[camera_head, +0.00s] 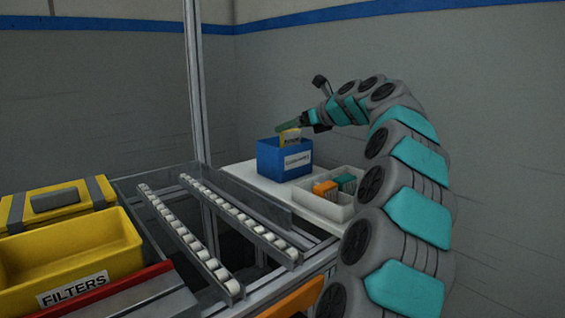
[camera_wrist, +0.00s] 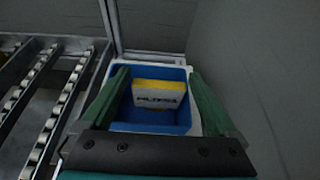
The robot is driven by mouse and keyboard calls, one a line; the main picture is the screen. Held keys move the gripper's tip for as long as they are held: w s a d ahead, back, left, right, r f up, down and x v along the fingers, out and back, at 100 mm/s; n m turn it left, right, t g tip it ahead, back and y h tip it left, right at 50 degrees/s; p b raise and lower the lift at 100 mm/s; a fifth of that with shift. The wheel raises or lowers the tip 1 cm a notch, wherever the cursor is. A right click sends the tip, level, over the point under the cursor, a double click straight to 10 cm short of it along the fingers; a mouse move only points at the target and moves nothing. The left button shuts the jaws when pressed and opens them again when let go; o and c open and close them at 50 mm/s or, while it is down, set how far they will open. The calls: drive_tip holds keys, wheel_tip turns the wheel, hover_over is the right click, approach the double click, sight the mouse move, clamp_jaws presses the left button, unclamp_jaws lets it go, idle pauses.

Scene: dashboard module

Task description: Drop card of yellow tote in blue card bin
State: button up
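The blue card bin (camera_head: 270,160) stands on a white surface, with a white label on its front. It also shows in the wrist view (camera_wrist: 125,115), below my gripper. A yellow and white card (camera_head: 290,136) with dark print shows at the bin's opening, its top above the rim. In the wrist view the card (camera_wrist: 160,97) is upright inside the bin's outline; its lower end is unclear. My gripper (camera_head: 292,124) is over the bin. In the wrist view its green fingers (camera_wrist: 158,74) are wide apart, with a gap on each side of the card.
The yellow tote (camera_head: 95,245), labelled FILTERS, stands at the left, by a closed yellow case (camera_head: 60,200). Roller rails (camera_head: 190,240) lie between the tote and the bin. A white divided tray (camera_head: 318,205) with orange and teal items is right of the bin. A wall stands behind.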

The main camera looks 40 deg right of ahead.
drive_tip(key=shift+o, duration=0.2)
drive_tip(key=shift+s, duration=0.1)
drive_tip(key=v, duration=0.7)
drive_tip(key=shift+s, duration=0.3)
drive_tip(key=shift+s+r, duration=0.1)
